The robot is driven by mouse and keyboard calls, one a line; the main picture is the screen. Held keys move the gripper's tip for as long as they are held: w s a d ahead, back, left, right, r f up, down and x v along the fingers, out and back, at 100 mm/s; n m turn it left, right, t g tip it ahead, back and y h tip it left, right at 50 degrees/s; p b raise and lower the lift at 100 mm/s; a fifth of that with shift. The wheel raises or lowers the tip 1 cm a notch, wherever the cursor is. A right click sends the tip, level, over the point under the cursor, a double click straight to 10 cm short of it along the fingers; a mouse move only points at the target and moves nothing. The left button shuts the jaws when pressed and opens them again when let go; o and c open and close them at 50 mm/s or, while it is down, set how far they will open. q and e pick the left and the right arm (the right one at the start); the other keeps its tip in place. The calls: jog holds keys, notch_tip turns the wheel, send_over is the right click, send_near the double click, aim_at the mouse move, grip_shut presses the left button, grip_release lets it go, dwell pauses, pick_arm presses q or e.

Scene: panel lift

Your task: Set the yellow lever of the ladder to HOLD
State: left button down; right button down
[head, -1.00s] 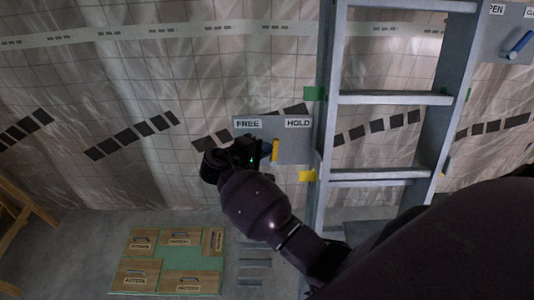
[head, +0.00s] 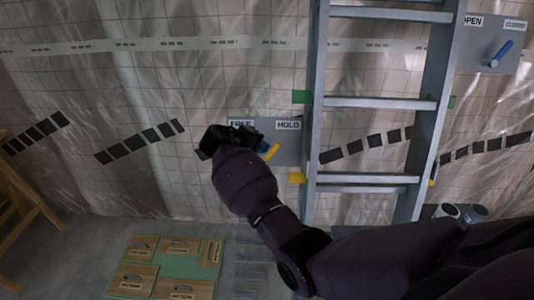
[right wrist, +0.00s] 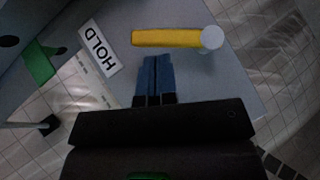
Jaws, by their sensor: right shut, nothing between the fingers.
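The yellow lever (head: 271,152) is on a grey panel (head: 290,153) beside the ladder (head: 315,130). It slants up to the right, its free end toward the HOLD label (head: 288,125). The FREE label (head: 240,123) is partly covered by my right gripper (head: 264,147). In the right wrist view the lever (right wrist: 165,38) extends from a round grey pivot (right wrist: 211,38) toward the HOLD side. My right gripper (right wrist: 155,75) is shut and empty, its blue fingertips just short of the lever with a narrow gap. My left gripper is not in view.
A blue handle (head: 500,53) sits on another panel at upper right. Wooden pattern boards (head: 180,262) lie on the floor, and a wooden frame (head: 22,190) stands at left.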

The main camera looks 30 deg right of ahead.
jog(key=shift+d+r+m+y+p, duration=0.15)
jog(key=shift+d+m+y+p, duration=0.05)
jog(key=shift+m+y+p, duration=0.2)
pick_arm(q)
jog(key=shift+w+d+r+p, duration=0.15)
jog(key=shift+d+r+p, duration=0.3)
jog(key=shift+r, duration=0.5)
pick_arm(e)
jog(key=shift+s+d+m+y, duration=0.2)
jog(key=shift+d+m+y, duration=0.1)
jog(key=shift+y, duration=0.1)
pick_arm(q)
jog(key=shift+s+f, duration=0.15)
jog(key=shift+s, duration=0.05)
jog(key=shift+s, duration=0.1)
